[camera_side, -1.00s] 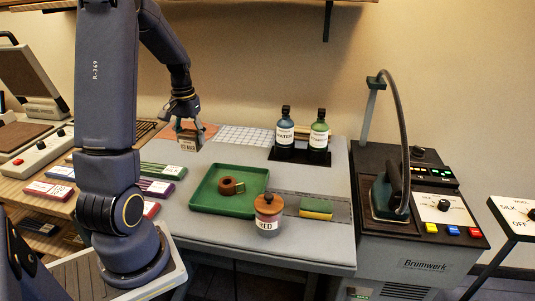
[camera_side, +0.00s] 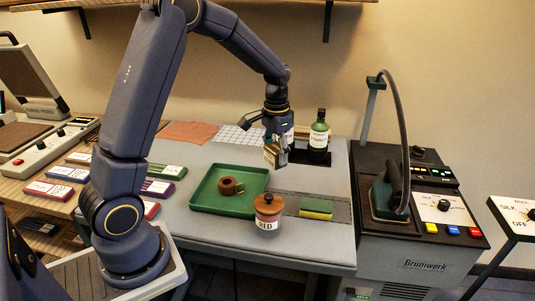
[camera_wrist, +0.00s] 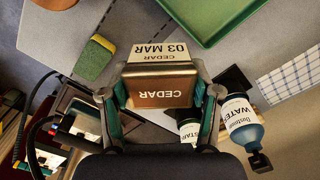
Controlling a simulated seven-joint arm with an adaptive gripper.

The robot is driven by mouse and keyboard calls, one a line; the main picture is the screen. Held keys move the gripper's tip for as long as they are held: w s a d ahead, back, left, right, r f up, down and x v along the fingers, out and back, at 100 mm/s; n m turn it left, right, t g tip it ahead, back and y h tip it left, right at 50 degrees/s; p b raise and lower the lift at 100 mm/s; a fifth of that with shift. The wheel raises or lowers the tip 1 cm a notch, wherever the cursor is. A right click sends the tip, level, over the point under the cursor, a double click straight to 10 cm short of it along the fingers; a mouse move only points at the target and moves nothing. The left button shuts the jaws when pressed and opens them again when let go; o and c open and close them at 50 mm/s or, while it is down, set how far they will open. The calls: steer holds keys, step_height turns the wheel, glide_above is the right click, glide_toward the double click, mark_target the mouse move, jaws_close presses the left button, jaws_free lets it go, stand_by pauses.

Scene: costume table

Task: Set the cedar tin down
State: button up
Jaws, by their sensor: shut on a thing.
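The cedar tin (camera_side: 271,156) is a small brown box with a cream label. In the wrist view its coppery face (camera_wrist: 160,92) reads "CEDAR", and the label beside it reads "CEDAR 03 MAR". My gripper (camera_side: 277,150) is shut on the tin, with one finger on each side; the wrist view shows both fingers (camera_wrist: 163,82). The tin appears to be held above the grey table (camera_side: 320,235), in front of the bottles. Its exact height is hard to tell. My gripper and arm partly cover the water bottle (camera_wrist: 240,122) in the side view.
The green tray (camera_side: 205,204) holds a brown ring-like object (camera_side: 229,187). The red jar (camera_side: 268,211) and sponge (camera_side: 317,208) stand nearer the front. An orange mat (camera_side: 185,133) and checked cloth (camera_side: 236,137) lie behind.

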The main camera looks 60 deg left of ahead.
steer(key=w+f, duration=0.2)
steer(key=w, duration=0.1)
steer(key=w+a+f, duration=0.1)
steer(key=w+f, duration=0.2)
steer(key=w+a+f, duration=0.1)
steer(key=w+f, duration=0.1)
steer(key=shift+w+f, duration=0.25)
steer(key=shift+w, duration=0.15)
steer(key=shift+w+f, duration=0.15)
steer(key=shift+f, duration=1.55)
steer(key=shift+f, duration=0.1)
steer(key=o, duration=1.2)
